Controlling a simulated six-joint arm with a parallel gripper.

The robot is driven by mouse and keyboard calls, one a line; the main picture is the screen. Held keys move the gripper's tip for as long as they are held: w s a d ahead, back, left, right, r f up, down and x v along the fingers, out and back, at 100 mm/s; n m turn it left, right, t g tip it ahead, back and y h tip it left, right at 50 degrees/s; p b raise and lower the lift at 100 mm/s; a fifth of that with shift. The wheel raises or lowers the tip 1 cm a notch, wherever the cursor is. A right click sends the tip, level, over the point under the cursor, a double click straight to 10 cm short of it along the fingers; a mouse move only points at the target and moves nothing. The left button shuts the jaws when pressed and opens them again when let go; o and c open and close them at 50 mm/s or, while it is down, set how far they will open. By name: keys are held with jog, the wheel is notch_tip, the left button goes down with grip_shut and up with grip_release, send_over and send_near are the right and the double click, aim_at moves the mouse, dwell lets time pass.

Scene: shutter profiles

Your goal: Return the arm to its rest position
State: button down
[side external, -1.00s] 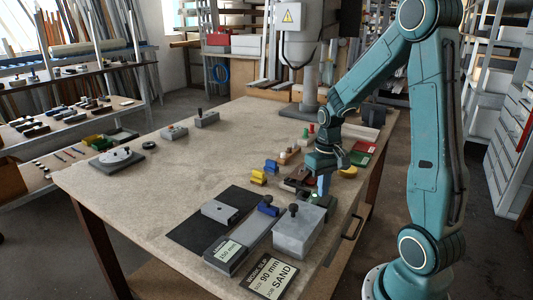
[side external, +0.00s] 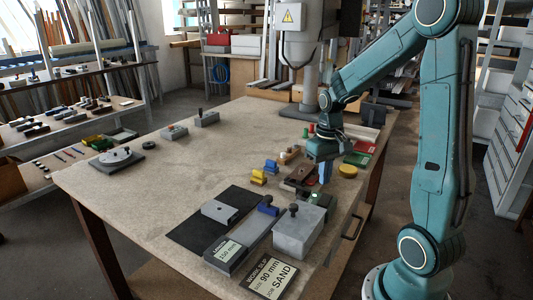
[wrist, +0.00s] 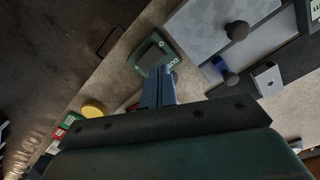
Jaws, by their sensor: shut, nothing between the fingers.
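My teal gripper (side external: 325,174) points down above the right part of the workbench (side external: 150,190), with its blue fingers together and nothing between them. The shut fingers also show in the wrist view (wrist: 158,82). I cannot tell the exact gap between the fingers and the things below. My arm reaches in from the right, bent at the elbow.
A grey block with a black knob (side external: 298,233) stands on the near side of the gripper. Yellow (side external: 258,178) and blue (side external: 271,166) pieces lie left of it; a yellow disc (side external: 348,170) lies right. A black mat (side external: 185,235) lies front left. The bench's left middle is mostly clear.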

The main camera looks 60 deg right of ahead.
jog(key=s+a+r+n+t, duration=0.2)
jog(key=a+r, duration=0.4)
jog(key=a, duration=0.3)
jog(key=s+a+r+n+t, duration=0.3)
jog(key=s+a+r, duration=0.3)
jog(key=a, duration=0.4)
jog(key=shift+s+n+t, duration=0.25)
jog(key=shift+n+t, duration=0.05)
jog(key=shift+n, duration=0.2)
